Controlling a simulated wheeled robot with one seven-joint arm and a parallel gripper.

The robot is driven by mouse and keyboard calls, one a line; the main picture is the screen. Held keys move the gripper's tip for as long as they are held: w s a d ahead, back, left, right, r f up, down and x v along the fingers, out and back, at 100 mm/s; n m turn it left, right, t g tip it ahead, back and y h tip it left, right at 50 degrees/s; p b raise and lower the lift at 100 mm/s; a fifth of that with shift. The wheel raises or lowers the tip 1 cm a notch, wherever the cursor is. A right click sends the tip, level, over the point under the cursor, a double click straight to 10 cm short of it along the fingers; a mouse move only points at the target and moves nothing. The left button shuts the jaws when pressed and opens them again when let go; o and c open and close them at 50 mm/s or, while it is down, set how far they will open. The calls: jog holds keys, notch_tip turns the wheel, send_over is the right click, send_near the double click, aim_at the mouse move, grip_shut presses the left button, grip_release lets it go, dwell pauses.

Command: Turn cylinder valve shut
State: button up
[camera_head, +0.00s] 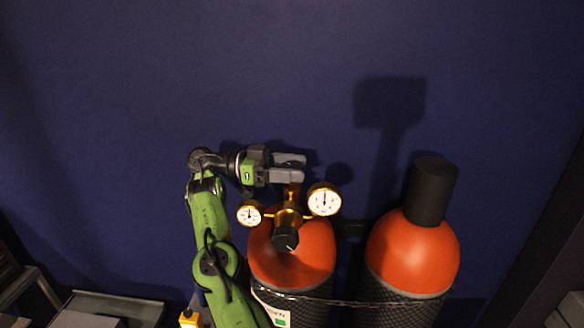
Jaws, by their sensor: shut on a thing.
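The left gas cylinder (312,252) has an orange-red top and a brass regulator (289,217) with two round white gauges and a black knob (285,239) at the front. My gripper (302,167) reaches in from the left, level, just above the regulator. Its two grey fingers are shut on the cylinder valve at the top of the brass fitting. The fingers hide the valve, so its shape and how far it is turned cannot be seen.
A second orange-red cylinder (410,254) with a black cap (432,190) stands to the right. A chain (350,304) runs across both cylinders. A dark blue wall (270,70) is behind. A grey tray-like surface (118,305) lies at the lower left.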

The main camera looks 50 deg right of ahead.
jog(key=shift+r, duration=0.1)
dwell(0.3)
jog(key=o, duration=1)
jog(key=shift+c, duration=0.2)
jog(key=shift+h, duration=0.3)
